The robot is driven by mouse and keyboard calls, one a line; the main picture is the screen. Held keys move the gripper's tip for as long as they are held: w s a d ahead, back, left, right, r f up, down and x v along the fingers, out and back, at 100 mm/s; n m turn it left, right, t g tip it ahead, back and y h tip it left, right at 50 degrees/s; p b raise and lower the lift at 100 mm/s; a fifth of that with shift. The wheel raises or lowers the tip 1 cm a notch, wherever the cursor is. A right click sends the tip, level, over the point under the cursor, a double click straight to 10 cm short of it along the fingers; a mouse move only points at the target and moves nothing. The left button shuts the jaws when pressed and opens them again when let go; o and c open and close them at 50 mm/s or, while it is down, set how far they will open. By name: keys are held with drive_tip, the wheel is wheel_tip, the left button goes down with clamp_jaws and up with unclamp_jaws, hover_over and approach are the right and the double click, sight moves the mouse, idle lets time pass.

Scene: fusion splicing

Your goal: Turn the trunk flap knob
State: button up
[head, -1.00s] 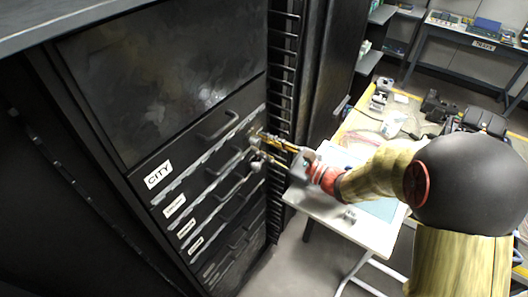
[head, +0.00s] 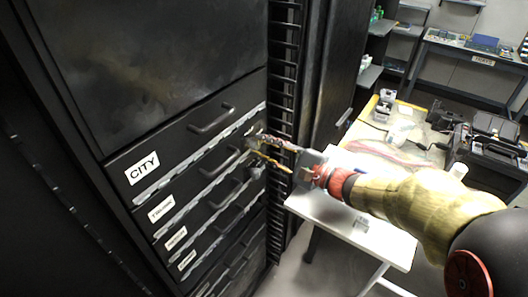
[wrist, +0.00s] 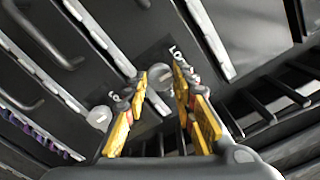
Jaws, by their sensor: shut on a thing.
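The dark cabinet (head: 160,90) has several flaps with long handles, and small round knobs at their right ends. One round grey knob (wrist: 159,80) sits between my fingertips in the wrist view. A second grey knob (wrist: 98,118) is down and left of it, apart from the fingers. Partly hidden white lettering is beside the knobs; I cannot read which is the trunk flap. My gripper (wrist: 158,73) has yellow, red and black fingers, shut on the knob. In the head view my gripper (head: 256,149) reaches in from the right; its fingertips largely hide the held knob.
A CITY label (head: 142,168) marks the uppermost labelled flap. A dark slatted rack (head: 285,75) stands right beside the cabinet. A white table (head: 325,215) is under my arm, with a cluttered bench (head: 400,125) behind it. Floor shows between cabinet and table.

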drive_tip(key=shift+f, duration=0.1)
idle(0.3)
drive_tip(key=o, duration=1.2)
drive_tip(key=shift+c, duration=0.2)
drive_tip(key=v, duration=0.7)
drive_tip(key=shift+s+d, duration=0.2)
